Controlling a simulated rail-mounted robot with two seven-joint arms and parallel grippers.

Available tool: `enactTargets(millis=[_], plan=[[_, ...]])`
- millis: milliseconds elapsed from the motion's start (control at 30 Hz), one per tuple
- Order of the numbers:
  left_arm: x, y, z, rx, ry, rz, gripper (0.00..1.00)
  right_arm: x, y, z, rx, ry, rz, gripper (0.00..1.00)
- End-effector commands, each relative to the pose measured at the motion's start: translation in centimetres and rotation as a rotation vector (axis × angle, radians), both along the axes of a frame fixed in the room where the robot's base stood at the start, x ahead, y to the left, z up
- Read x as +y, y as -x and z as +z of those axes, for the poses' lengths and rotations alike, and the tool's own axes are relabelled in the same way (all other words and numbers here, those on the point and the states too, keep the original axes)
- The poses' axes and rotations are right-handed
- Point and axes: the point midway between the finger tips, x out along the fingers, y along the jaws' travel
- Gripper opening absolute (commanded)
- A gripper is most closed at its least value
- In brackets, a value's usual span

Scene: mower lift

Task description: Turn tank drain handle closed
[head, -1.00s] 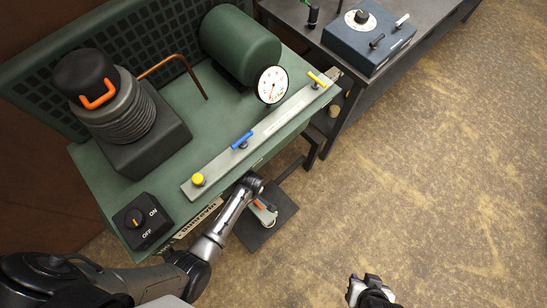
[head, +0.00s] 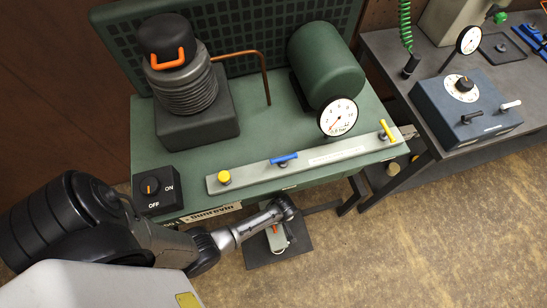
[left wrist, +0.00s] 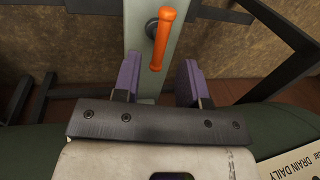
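The orange drain handle (left wrist: 162,38) sits on a pivot on a pale grey-green post (left wrist: 140,22) in the left wrist view. It lies nearly along the post, slightly tilted. My left gripper (left wrist: 159,82) is open, its two purple-padded fingers apart. The handle is just beyond the fingertips, roughly in line with the gap, and I see no contact. In the head view, a small orange part (head: 275,229) shows on a pale piece below the bench, beside my left wrist; the gripper fingers are hidden there. The green tank (head: 327,62) lies on the bench. My right gripper is out of view.
The green bench (head: 205,155) carries a compressor, a gauge (head: 338,117), an ON/OFF switch box (head: 156,188) and a rail with yellow and blue handles. A dark plate (head: 262,258) lies on the floor below. A DRAIN DAILY label (left wrist: 290,160) is near the gripper. Dark bars flank the post.

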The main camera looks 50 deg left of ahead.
Motion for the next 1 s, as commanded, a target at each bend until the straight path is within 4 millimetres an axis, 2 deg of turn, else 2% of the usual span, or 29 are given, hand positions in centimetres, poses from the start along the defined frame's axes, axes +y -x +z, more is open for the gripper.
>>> enactTargets(millis=[33, 100, 300, 733, 1000], plan=[[0.1, 0.2, -1.1, 0.001, -0.001, -0.001, 0.39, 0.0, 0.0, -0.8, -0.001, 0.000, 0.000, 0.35], [0.2, 0.3, -1.9, 0.001, 0.000, -0.001, 0.39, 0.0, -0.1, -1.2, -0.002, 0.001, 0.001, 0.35], [0.3, 0.6, -3.4, 0.000, 0.000, 0.000, 0.39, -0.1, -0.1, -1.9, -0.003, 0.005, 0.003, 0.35], [0.3, 0.7, -3.7, -0.001, 0.000, 0.001, 0.39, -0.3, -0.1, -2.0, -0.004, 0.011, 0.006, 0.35], [0.3, 0.7, -3.7, 0.000, 0.000, 0.000, 0.14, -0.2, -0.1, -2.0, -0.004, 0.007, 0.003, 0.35]])
